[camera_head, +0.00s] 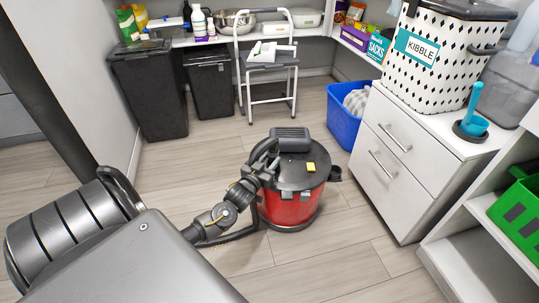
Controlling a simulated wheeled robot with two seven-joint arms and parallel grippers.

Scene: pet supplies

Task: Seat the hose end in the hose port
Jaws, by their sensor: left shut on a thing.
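A red canister vacuum (291,205) with a black lid (297,175) and motor head stands upright on the floor in the middle of the view. My left arm reaches in from the lower left. My left gripper (264,168) is at the left edge of the lid, shut on a small dark part that looks like the hose end. The dark hose (233,238) curves low along the left of the drum, partly behind my arm. The hose port is not clearly visible; my gripper covers that side, so I cannot tell whether the hose end is in it. My right gripper is out of view.
A white drawer cabinet (387,180) stands right of the vacuum, with a blue bin (341,127) behind it. Two black bins (152,92) and a folding step stool (268,62) stand at the back. Open floor lies around the vacuum.

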